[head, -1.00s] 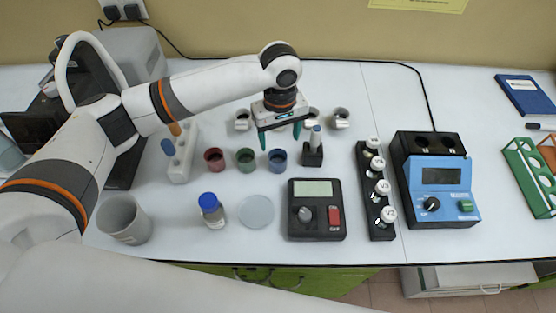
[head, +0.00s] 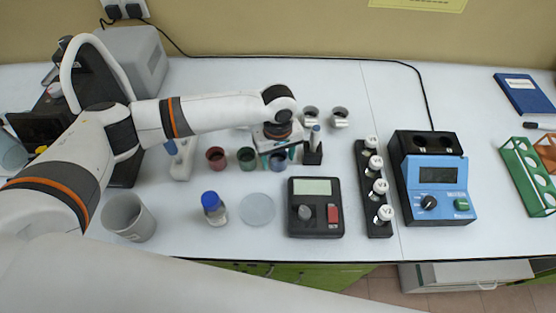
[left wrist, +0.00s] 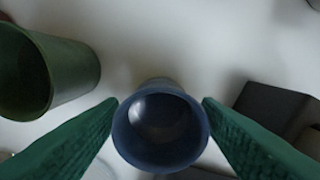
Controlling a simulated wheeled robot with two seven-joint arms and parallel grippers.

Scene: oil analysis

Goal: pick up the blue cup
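The blue cup (head: 278,162) stands on the white bench, at the right end of a row with a green cup (head: 247,159) and a red cup (head: 216,159). My left gripper (head: 278,157) is down at the blue cup, its wrist partly over it. In the left wrist view, the blue cup (left wrist: 160,130) is upright and empty between the two green fingertips, one on each side. The fingers are apart and look very close to its rim; I cannot tell whether they touch. The green cup (left wrist: 45,70) shows at left. My right gripper is not in view.
A small black stand (head: 313,156) is close right of the blue cup. A black scale (head: 316,208), a clear dish (head: 257,209) and a blue-capped bottle (head: 213,208) lie in front. Metal cups (head: 340,117) stand behind. A vial rack (head: 374,190) is further right.

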